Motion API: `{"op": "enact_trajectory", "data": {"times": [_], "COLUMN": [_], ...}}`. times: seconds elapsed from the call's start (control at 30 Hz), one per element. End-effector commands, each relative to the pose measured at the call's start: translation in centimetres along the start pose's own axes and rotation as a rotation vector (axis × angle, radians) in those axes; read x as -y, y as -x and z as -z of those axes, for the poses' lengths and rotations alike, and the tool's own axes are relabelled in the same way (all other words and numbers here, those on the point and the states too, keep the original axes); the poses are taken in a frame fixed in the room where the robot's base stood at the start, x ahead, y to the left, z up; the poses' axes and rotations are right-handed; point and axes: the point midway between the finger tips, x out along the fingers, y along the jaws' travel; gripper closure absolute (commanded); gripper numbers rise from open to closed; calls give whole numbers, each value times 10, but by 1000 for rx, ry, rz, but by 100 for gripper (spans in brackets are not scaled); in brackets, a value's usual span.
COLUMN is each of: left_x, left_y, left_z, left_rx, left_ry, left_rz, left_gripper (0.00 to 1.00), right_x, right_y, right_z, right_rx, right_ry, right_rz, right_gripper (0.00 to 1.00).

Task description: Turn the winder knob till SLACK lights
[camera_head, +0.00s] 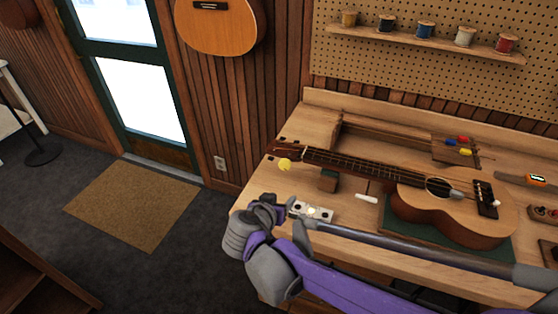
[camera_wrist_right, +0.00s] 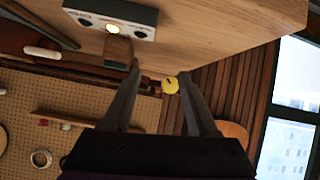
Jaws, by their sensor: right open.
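The round yellow winder knob (camera_head: 285,164) is at the headstock end of the ukulele (camera_head: 440,204), which lies on the workbench. A small pale indicator box (camera_head: 325,213) stands on the bench in front of it. In the right wrist view the box (camera_wrist_right: 140,15) shows its middle lamp glowing yellow and the outer two dark; no lettering is readable. My right gripper (camera_head: 287,208) is open. In its wrist view the yellow knob (camera_wrist_right: 171,86) shows between the fingertips (camera_wrist_right: 160,73), nearer the right finger; I cannot tell if they touch. My left gripper is not in view.
The wooden workbench (camera_head: 345,228) carries a white stick (camera_head: 366,198), a rack with coloured pieces (camera_head: 455,147) and small tools at right. A shelf of thread spools (camera_head: 425,40) hangs behind. Floor at left is open, with a brown mat (camera_head: 132,203) by the door.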

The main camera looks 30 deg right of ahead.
Motion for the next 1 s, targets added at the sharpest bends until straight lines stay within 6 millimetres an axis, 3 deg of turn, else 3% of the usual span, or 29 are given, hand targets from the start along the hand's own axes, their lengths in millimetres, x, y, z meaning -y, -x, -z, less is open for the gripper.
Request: {"op": "enact_trajectory", "data": {"times": [0.03,0.1,0.2,0.37,0.8,1.0], "left_x": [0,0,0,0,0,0], "left_y": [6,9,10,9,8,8], "left_z": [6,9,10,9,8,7], "left_rx": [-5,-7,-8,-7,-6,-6], "left_ry": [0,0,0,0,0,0], "left_rz": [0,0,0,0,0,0], "left_gripper": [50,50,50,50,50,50], "right_x": [12,21,28,28,26,26], "right_y": [2,2,2,-12,-88,-103], "right_z": [18,33,44,47,60,62], "right_rx": [-53,-114,-162,-173,-172,-172], "right_ry": [-40,-92,-135,-148,-146,-145], "right_rz": [-4,-10,-11,-14,-13,-11], "right_gripper": [41,41,41,41,41,41]}}
